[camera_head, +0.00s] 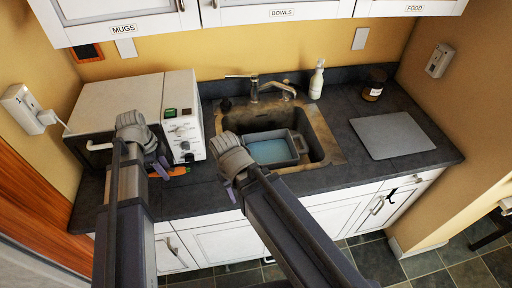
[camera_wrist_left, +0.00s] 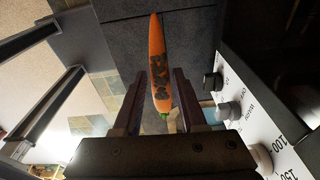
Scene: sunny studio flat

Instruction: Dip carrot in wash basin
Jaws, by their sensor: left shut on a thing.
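An orange carrot (camera_wrist_left: 158,62) with dark, dirty-looking patches and a green end lies between the fingers of my left gripper (camera_wrist_left: 166,98), which is shut on it. In the head view, a bit of the carrot (camera_head: 181,171) shows beside my left gripper (camera_head: 160,168), low in front of the white oven. A grey wash basin (camera_head: 300,142) holding blue water sits in the sink, to the right of the carrot. My right gripper (camera_head: 230,168) is in front of the basin's left side; its fingers are not clear enough to tell open or shut.
The oven (camera_head: 186,112) with knobs stands left of the sink (camera_head: 326,148). A faucet (camera_head: 262,86) rises behind the basin. A white bottle (camera_head: 317,80), a dark jar (camera_head: 375,84) and a grey board (camera_head: 391,135) are to the right. The front right counter is clear.

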